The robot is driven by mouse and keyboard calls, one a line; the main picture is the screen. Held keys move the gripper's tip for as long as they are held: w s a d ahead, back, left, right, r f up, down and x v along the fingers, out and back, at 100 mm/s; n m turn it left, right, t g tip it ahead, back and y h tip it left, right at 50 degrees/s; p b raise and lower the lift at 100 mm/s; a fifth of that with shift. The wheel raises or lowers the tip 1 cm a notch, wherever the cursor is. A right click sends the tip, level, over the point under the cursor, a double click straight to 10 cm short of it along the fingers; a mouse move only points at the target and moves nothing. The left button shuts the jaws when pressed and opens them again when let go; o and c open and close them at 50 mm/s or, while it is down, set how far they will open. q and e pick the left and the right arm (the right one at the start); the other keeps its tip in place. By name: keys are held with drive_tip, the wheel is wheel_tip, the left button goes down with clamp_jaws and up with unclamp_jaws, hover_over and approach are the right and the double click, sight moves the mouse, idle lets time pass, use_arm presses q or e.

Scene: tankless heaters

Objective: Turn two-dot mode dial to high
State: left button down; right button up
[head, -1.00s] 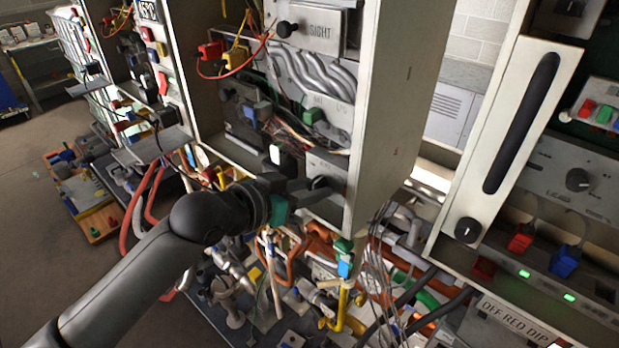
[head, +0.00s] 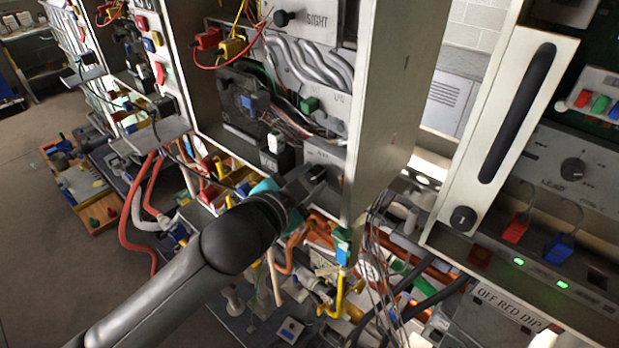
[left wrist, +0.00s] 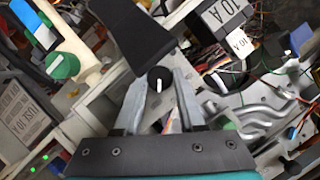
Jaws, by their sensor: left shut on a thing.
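A black dial (left wrist: 158,79) with a white pointer line sits between the two fingers of my left gripper (left wrist: 163,84) in the left wrist view. The pointer runs roughly up and down in that picture. In the head view my left gripper (head: 310,182) reaches the lower panel of the open cabinet (head: 390,120), and its fingers are closed around the dial (head: 317,172), which is mostly hidden there. The dial's dot marks and setting labels are too small to read. My right gripper is not in view.
A black knob (head: 287,17) is on the panel above. Hoses, pipes and loose wires crowd the space below my gripper.

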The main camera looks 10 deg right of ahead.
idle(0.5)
use_arm(q)
drive_tip(key=c, duration=0.8)
unclamp_jaws()
drive_tip(key=shift+o, duration=0.2)
drive_tip(key=shift+a, duration=0.1)
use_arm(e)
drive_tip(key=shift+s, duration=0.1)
